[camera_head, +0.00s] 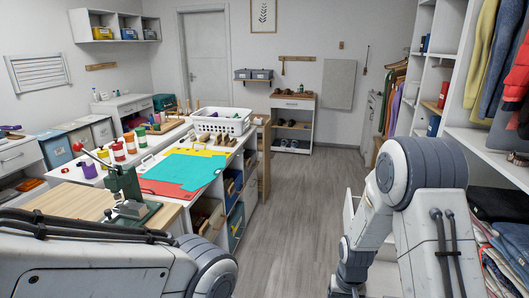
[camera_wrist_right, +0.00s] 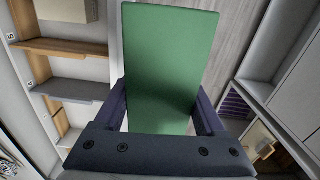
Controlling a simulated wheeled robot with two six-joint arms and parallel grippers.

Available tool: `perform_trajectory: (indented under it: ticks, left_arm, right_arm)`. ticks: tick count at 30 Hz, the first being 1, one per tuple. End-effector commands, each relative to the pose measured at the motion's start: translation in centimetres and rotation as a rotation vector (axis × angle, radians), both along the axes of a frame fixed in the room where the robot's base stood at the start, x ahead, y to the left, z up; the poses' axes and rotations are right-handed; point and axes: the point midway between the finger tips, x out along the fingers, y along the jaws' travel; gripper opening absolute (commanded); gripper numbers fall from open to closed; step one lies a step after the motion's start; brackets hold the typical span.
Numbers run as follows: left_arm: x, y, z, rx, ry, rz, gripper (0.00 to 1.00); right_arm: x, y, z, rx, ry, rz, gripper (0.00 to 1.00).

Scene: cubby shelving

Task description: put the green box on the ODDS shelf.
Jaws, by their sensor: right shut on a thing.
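The green box (camera_wrist_right: 165,55) fills the middle of the right wrist view, its long flat face toward the camera. My right gripper (camera_wrist_right: 161,108) is shut on it, with one dark finger on each side of its near end. The box's far end points up in the picture, clear of the shelves. In the head view my right arm bends down at the right, and its gripper and the box are out of sight. My left arm crosses the lower left, with its gripper out of view. No label reading ODDS is legible.
In the right wrist view, wood-edged shelves (camera_wrist_right: 70,48) with partly visible lettering stand at the left, and grey cabinet fronts (camera_wrist_right: 290,75) at the right. In the head view, grey floor (camera_head: 295,205) lies open between the worktable (camera_head: 230,158) and the right-hand clothes shelving (camera_head: 490,150).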

Motion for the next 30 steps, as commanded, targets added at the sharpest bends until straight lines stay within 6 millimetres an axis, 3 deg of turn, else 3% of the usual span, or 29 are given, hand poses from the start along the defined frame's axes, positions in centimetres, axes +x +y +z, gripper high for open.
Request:
perform_trajectory:
  ticks: [1,7,24,30]
  left_arm:
    - [0.0,0.0,-1.6,0.0,0.0,0.0,0.5]
    - [0.0,0.0,-2.8,0.0,0.0,0.0,0.5]
    - [0.0,0.0,-2.8,0.0,0.0,0.0,0.5]
    - [0.0,0.0,-2.8,0.0,0.0,0.0,0.5]
  right_arm:
    - [-0.9,0.6,-1.6,0.0,0.0,0.048,0.0]
    - [-3.0,1.7,-3.1,0.0,-0.001,0.162,0.0]
    - [-3.2,1.9,-3.0,0.0,-0.001,0.18,0.0]
    - [-2.5,3.9,-1.5,0.0,-0.006,0.281,0.0]
